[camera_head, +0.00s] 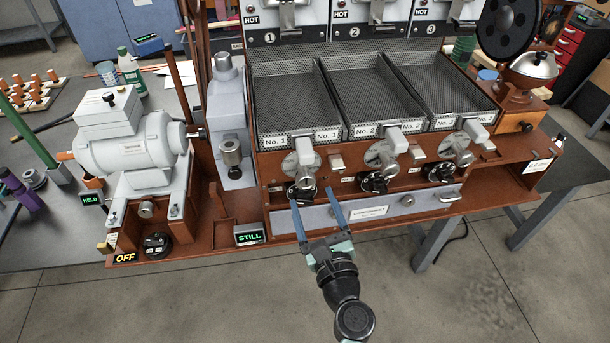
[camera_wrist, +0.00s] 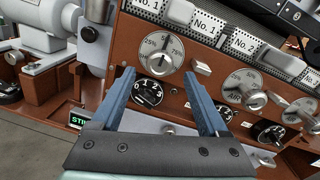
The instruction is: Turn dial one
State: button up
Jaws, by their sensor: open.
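The black dial under tray No. 1, which I take as dial one (camera_head: 302,191), is on the front of the brown roaster frame. In the wrist view this dial (camera_wrist: 149,92) shows white numerals and sits between my fingers, nearer the left one. My gripper (camera_head: 312,197) is open and empty in front of it, with its blue fingers reaching toward the panel. The fingertips also show in the wrist view (camera_wrist: 159,75), either side of the dial. I cannot tell whether a finger touches the panel. Part of the dial is hidden by a finger in the head view.
A round percent plate with a metal lever (camera_wrist: 160,52) is just above the dial. Similar black dials (camera_head: 374,182) (camera_head: 441,172) are to the right. A grey drawer front (camera_head: 370,210) lies below. A "STILL" display (camera_head: 250,236) is at lower left. Open floor lies in front.

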aim_at(307, 184)
jog(key=x, duration=0.7)
jog(key=shift+w, duration=0.15)
grip_shut()
